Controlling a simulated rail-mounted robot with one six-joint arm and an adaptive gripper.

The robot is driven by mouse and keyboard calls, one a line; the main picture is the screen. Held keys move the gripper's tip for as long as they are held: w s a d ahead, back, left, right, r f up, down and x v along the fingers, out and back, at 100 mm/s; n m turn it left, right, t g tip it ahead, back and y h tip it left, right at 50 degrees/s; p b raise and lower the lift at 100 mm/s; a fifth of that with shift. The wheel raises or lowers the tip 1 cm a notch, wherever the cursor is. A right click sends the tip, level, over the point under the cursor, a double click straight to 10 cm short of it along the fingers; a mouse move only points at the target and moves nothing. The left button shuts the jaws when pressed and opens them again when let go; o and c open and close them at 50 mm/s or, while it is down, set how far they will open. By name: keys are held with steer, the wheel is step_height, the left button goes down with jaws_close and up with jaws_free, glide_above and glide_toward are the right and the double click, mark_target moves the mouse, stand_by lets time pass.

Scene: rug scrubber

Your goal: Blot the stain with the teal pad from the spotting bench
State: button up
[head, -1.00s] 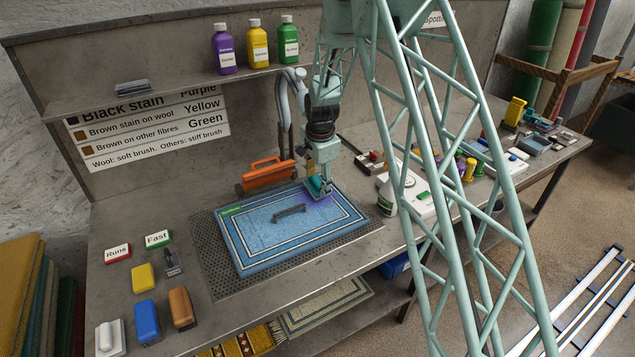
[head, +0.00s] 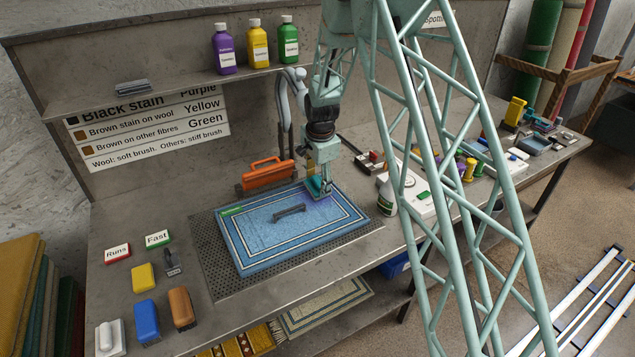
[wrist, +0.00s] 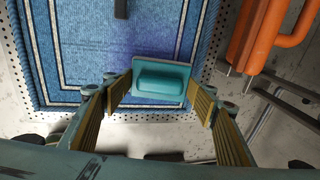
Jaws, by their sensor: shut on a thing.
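My gripper (head: 320,186) is at the far right corner of the blue rug (head: 265,240), shut on the teal pad. In the wrist view the teal pad (wrist: 160,82) sits between my two fingers (wrist: 160,97), over the rug's edge. Whether the pad presses on the rug is hard to tell. A dark grey bar-shaped thing (head: 289,211) lies on the middle of the rug. The stain itself cannot be made out apart from the purple patch.
The rug lies on a perforated plate (head: 215,262) on the bench. An orange-handled tool (head: 265,175) stands behind the rug, close to my gripper. Brushes and tags lie at the left front.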

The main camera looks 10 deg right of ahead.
steer(key=shift+r, duration=0.15)
steer(key=shift+w+p+v, duration=0.25)
steer(key=shift+p+v, duration=0.1)
steer(key=shift+v, duration=0.75)
steer(key=shift+w+p+v, duration=0.25)
steer(key=shift+p+v, duration=0.05)
steer(key=shift+v, duration=0.8)
steer(key=shift+w+p+v, duration=0.25)
steer(key=shift+p+v, duration=0.1)
steer(key=shift+v, duration=0.7)
steer(key=shift+r, duration=0.2)
